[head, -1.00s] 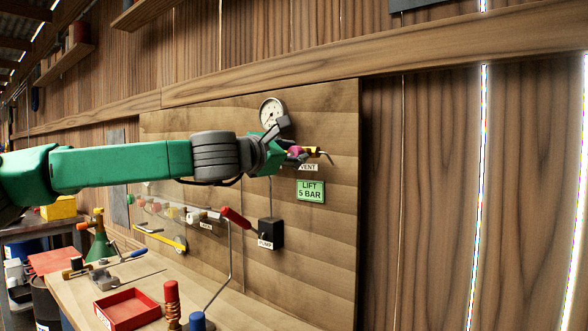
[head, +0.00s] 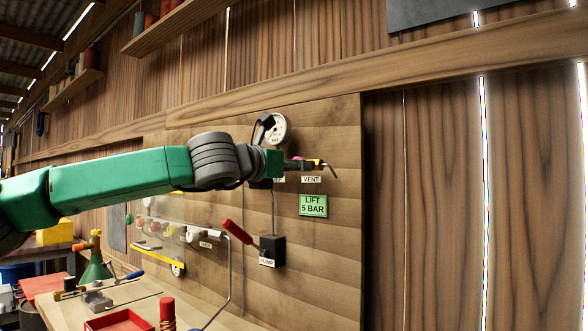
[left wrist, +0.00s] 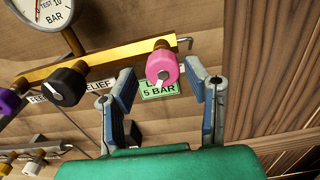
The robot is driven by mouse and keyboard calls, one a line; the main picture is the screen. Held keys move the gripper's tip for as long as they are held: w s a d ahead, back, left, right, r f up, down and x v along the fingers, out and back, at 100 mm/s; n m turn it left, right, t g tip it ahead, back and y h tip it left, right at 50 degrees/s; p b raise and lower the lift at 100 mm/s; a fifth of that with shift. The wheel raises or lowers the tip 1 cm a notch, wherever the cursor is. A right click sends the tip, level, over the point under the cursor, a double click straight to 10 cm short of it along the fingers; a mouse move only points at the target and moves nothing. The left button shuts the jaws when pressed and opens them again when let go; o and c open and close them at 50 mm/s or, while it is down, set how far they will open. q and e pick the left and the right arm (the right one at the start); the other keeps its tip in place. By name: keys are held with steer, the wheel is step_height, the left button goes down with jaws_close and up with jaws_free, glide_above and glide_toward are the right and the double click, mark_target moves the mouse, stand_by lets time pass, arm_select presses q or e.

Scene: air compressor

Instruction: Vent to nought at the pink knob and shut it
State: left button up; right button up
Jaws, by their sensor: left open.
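The pink knob (left wrist: 162,66) sits at the right end of a yellow pipe (left wrist: 95,62) in the left wrist view, with a white pointer mark on its face. My left gripper (left wrist: 160,72) is open, one finger on either side of the knob, with gaps showing between fingers and knob. In the head view my left gripper (head: 298,165) is at the board by the VENT label (head: 311,179) and mostly hides the knob. The gauge (head: 278,129) is partly covered by my gripper; its reading cannot be made out. My right gripper is out of view.
A black knob (left wrist: 66,86) and a purple knob (left wrist: 9,101) are on the pipe to the left. A green LIFT 5 BAR sign (head: 313,205) is below. The pump lever (head: 237,231) with red handle stands lower left. The board's right side is clear.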

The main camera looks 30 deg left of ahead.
arm_select(q)
steer(key=s, duration=0.5)
steer(key=shift+s+a+r+b, duration=0.1)
steer(key=shift+s+r+b, duration=0.1)
steer(key=shift+b, duration=0.2)
steer(key=shift+f, duration=0.1)
